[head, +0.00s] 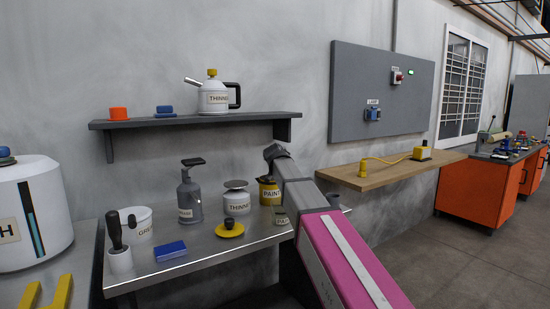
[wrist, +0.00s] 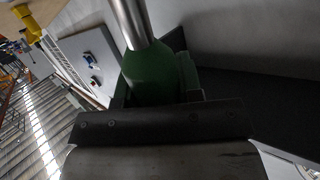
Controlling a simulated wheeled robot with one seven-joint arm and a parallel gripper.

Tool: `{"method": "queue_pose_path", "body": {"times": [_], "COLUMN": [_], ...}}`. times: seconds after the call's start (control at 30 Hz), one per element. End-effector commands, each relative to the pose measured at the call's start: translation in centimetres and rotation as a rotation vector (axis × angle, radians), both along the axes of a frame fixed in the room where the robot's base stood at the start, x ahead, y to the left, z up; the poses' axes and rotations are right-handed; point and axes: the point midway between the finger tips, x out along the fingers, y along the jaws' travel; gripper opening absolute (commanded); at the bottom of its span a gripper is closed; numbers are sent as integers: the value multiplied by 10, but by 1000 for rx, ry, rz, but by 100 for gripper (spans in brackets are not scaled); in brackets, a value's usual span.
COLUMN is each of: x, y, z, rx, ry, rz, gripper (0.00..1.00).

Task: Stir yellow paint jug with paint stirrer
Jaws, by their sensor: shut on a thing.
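My gripper (wrist: 153,92) is shut on the green handle of a tool with a metal shaft (wrist: 130,22), which I take to be the paint stirrer. The shaft runs out of the top of the wrist view, so its far end is hidden. In the head view, my grey wrist (head: 280,158) is above and just right of the yellow paint jug (head: 269,193). The jug stands upright at the back of the metal bench, with its right side close to my arm. The stirrer cannot be made out in the head view, so I cannot tell whether it touches the jug.
The metal bench (head: 190,262) also holds a grey pump bottle (head: 188,202), a white thinner can (head: 236,203), a yellow lid (head: 230,230), a blue block (head: 170,251) and a cup (head: 119,261) with a black-handled tool. A shelf (head: 180,122) hangs above. A wooden wall table (head: 395,172) is right.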

Motion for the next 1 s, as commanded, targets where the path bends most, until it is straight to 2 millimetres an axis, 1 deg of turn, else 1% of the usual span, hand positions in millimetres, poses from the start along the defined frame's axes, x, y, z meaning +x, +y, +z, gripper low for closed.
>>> {"method": "queue_pose_path", "body": {"times": [0.03,0.1,0.2,0.57,0.67,1.0], "x": [2,9,12,12,13,16], "y": [-6,-2,1,2,2,2], "z": [0,1,1,1,5,28], "rx": [-1,-1,-1,0,0,0], "ry": [0,0,0,0,-1,-1], "rz": [-2,0,0,0,0,0], "gripper": [10,10,10,10,10,10]}}
